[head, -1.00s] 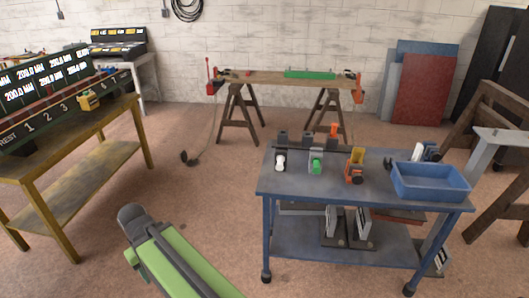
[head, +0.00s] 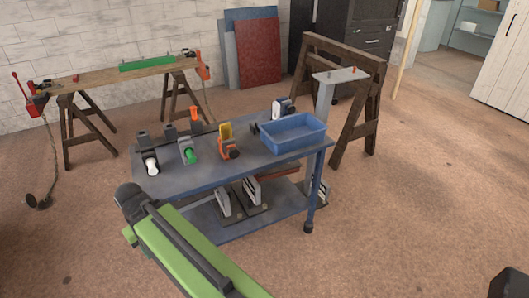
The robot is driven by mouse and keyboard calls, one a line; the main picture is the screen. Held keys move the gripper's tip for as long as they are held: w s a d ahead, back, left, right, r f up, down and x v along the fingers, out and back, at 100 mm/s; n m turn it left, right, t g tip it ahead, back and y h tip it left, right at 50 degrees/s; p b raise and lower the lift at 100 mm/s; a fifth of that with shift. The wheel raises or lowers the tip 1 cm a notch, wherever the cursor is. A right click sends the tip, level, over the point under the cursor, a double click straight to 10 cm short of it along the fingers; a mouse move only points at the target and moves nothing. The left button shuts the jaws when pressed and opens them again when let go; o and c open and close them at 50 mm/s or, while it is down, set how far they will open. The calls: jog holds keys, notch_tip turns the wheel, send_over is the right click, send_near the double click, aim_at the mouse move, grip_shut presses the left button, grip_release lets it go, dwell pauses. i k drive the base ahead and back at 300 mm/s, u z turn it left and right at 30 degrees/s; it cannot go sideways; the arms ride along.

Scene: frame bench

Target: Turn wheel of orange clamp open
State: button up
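On the blue bench (head: 180,171), an orange clamp (head: 230,151) stands near the middle of the top, with a yellow part (head: 225,131) above it. Its wheel is too small to make out clearly. Another upright orange piece (head: 194,114) stands behind it to the left. A green clamp-like tool (head: 190,154) and a white-ended one (head: 151,164) stand to its left. My green arm reaches in from the bottom, in front of the bench. My gripper cannot be made out in the head view.
A blue tray (head: 293,147) sits on the bench's right end. A wooden trestle (head: 340,95) and grey stand (head: 325,98) are close behind on the right. A beam on sawhorses (head: 100,82) stands back left. The floor (head: 400,220) right of the bench is open.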

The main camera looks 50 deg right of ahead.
aim_at(233, 153)
jog(key=z, duration=0.2)
jog(key=k, duration=1)
jog(key=u, duration=0.7)
jog(key=i, duration=1)
